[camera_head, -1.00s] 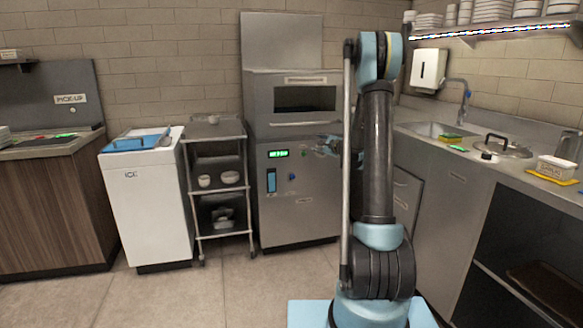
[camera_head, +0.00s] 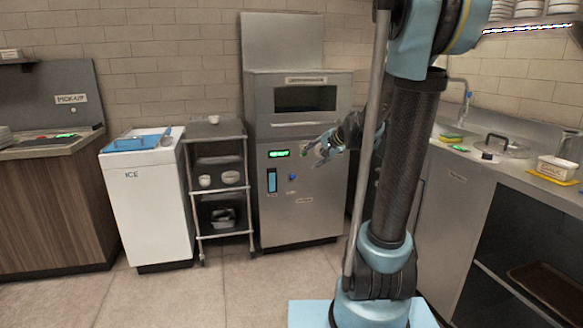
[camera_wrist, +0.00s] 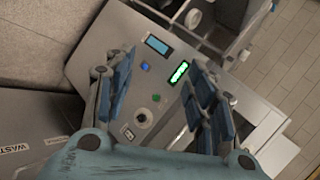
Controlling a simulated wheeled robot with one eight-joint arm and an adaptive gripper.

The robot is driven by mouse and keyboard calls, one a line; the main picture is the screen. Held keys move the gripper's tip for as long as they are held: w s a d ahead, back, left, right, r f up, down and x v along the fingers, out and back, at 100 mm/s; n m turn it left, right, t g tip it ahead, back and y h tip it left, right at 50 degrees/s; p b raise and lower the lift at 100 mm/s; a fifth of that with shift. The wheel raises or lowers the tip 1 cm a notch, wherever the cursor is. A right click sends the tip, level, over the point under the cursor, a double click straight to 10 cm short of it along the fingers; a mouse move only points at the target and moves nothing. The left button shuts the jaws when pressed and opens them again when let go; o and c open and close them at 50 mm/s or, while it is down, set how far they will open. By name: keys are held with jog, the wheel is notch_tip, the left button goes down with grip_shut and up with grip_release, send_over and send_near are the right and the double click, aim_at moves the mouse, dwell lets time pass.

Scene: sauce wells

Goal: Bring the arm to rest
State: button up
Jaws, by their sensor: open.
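My gripper (camera_head: 322,146) is in front of the tall steel machine (camera_head: 304,215) in the head view. Its fingers point left and it is open, with nothing between them. In the wrist view my gripper (camera_wrist: 160,85) has its two blue fingers spread apart. The machine's front panel (camera_wrist: 150,65) lies beyond them, with a lit green display, a blue screen and a blue button. I cannot tell the exact gap to the panel, but no touch shows. My arm rises from its base at right and hides part of the counter and sink.
A wire cart (camera_head: 217,137) with bowls and a white ice bin (camera_head: 150,205) stand left of the machine. A steel counter (camera_head: 480,165) with a lidded pot runs along the right. A bin marked WASTE (camera_wrist: 35,135) shows in the wrist view. The floor (camera_head: 190,290) at front left is clear.

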jog(key=s+d+f+n+g+h, duration=0.2)
jog(key=s+d+f, duration=0.1)
jog(key=s, duration=0.8)
jog(key=s+d+f+n+g+h, duration=0.2)
jog(key=s+f, duration=0.4)
jog(key=s, duration=0.6)
jog(key=s+d+f+n+g+h, duration=0.1)
jog(key=s+d+f+n, duration=0.3)
jog(key=s, duration=0.8)
jog(key=shift+s+d+f+g+h, duration=0.25)
jog(key=shift+d+g+h, duration=0.2)
jog(key=shift+h, duration=0.35)
